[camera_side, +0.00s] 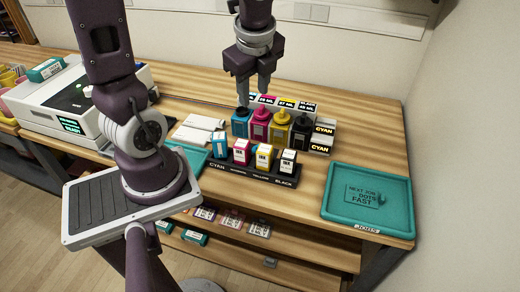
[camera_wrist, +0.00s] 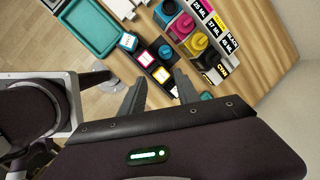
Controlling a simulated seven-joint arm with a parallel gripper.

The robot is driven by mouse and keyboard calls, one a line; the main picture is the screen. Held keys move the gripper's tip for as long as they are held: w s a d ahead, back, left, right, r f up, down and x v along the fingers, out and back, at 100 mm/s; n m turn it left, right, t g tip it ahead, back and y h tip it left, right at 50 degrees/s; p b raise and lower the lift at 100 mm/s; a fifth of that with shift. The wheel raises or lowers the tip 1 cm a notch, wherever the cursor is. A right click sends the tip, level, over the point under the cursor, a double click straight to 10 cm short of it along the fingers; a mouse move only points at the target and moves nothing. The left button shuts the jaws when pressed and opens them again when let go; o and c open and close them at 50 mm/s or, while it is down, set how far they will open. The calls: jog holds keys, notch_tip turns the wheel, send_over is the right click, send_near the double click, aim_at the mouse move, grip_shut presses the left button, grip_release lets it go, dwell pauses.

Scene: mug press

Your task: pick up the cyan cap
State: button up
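My gripper (camera_side: 253,97) is open and empty. The exact gap in depth is hard to judge. In the wrist view my gripper (camera_wrist: 160,88) has its fingers spread, with the cyan cap beyond them.
Magenta (camera_side: 260,124), yellow (camera_side: 279,129) and black (camera_side: 301,132) bottles stand beside the cyan one. A labelled black rack (camera_side: 250,173) of small cartridges is in front.

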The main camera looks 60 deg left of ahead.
jog(key=w+a+f+m+h, duration=0.1)
jog(key=a+f+m, duration=0.1)
jog(key=f+m, duration=0.3)
jog(key=w+a+f+m+h, duration=0.1)
jog(key=w+a+f+m, duration=0.1)
jog(key=f+m, duration=0.3)
jog(key=w+a+f+m+g+h, duration=0.1)
jog(key=w+a+f+m, duration=0.1)
jog(key=f+m, duration=0.4)
jog(key=shift+w+a+f, duration=0.1)
jog(key=shift+a+f, duration=0.2)
jog(key=shift+a, duration=0.4)
notch_tip(320, 180, down, 7)
jog(key=shift+a+f, duration=0.1)
jog(key=shift+f, duration=0.05)
grip_shut()
